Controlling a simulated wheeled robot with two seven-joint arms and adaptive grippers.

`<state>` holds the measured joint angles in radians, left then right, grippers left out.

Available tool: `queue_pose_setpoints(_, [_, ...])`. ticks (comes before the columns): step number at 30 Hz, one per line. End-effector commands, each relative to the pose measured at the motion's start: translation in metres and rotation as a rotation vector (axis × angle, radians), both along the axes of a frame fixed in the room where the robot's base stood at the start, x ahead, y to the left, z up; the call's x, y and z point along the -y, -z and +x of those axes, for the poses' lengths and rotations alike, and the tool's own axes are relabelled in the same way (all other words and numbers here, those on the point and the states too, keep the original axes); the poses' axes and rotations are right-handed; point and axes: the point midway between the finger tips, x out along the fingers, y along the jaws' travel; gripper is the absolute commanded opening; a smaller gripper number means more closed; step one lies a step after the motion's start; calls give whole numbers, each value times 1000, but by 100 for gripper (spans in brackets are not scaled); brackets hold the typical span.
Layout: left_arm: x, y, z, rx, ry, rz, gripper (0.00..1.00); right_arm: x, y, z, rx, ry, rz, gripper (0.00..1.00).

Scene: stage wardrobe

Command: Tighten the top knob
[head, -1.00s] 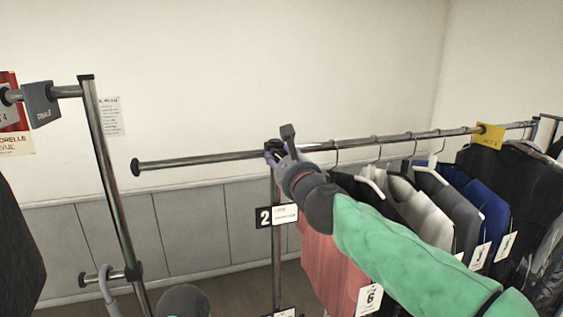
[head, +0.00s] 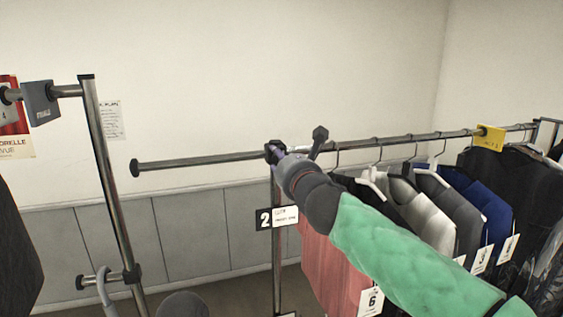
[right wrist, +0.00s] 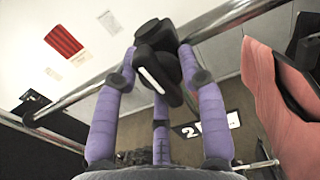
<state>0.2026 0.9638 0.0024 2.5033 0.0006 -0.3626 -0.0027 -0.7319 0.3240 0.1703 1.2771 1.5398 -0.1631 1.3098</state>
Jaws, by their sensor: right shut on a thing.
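The top knob (right wrist: 154,72) is black with a pale stripe on its edge. It sits on the black clamp (head: 274,151) where the horizontal rail (head: 205,159) meets the upright post. My right gripper (head: 298,152), with purple fingers and dark pads, reaches in from the right. In the right wrist view the fingers (right wrist: 160,82) stand around the knob, shut on it. In the head view the gripper hides most of the knob. My left gripper's fingers are not in view.
Hanging garments (head: 425,215) with number tags fill the rail to the right, close under my right arm. A "2" sign (head: 277,217) hangs below the clamp. Another chrome rack post (head: 112,185) stands at the left. The rail's left end is bare.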

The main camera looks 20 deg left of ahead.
Motion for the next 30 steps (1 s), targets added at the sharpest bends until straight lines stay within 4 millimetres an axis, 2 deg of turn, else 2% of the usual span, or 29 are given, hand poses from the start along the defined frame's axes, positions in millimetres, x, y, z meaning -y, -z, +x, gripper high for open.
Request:
queue_pose_setpoints(19, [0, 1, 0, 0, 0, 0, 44, 1, -2, 0, -26, 3, 42, 8])
queue_pose_setpoints(20, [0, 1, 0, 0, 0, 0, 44, 1, -2, 0, -26, 3, 42, 49])
queue_pose_setpoints(21, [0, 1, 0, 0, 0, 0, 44, 1, -2, 0, -26, 3, 42, 60])
queue_pose_setpoints(30, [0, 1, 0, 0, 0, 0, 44, 0, 0, 0, -26, 1, 39, 63])
